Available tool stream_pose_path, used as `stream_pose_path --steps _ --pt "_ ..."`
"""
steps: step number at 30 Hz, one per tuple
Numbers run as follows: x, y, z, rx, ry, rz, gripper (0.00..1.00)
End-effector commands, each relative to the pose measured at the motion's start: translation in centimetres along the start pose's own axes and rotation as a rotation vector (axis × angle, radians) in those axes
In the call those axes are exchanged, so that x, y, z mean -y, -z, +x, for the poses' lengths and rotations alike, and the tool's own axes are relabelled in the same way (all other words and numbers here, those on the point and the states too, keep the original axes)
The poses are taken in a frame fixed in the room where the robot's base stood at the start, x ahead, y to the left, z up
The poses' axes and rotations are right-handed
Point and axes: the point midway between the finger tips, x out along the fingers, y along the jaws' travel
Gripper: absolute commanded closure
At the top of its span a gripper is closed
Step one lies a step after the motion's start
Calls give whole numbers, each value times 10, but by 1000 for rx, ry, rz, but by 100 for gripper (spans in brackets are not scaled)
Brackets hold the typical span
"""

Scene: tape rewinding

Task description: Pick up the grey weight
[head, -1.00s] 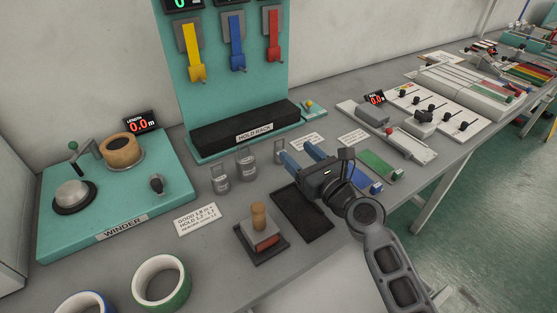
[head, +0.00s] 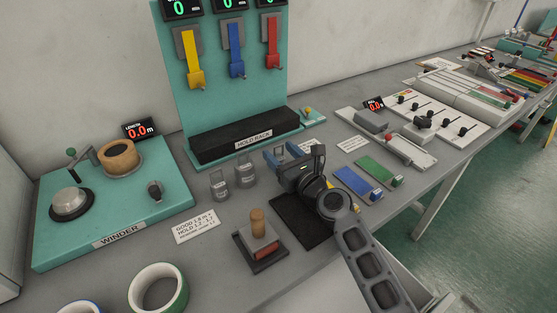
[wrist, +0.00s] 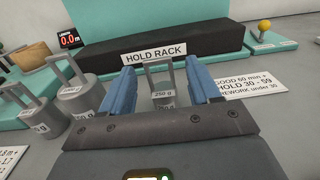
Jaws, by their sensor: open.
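Three grey weights with loop handles stand on the bench in front of the hold rack. One grey weight (wrist: 163,98), marked 250 g, shows in the wrist view between the open blue fingers of my gripper (wrist: 161,84); the head view does not show it clearly, as my gripper (head: 290,157) covers that spot. I cannot tell whether the fingers touch it. The other two weights, one (head: 245,173) and another (head: 220,185), stand left of my gripper; they also show at left in the wrist view.
The black hold rack (head: 215,148) lies just beyond the weights. The teal winder (head: 178,203) is at left. A stamp-like block with a wooden knob (head: 258,222) and a dark mat (head: 292,228) lie nearer. Blue (head: 352,181) and green (head: 376,169) strips lie at right.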

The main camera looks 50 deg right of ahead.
Motion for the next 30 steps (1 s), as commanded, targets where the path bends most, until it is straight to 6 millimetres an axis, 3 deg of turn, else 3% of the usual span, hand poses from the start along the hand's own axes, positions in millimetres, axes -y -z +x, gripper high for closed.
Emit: stream_pose_path --steps 4,23,30 --pt "0 0 0 0 0 0 39" --pt "0 0 -1 0 0 0 100" --pt "0 -1 0 1 1 0 100"
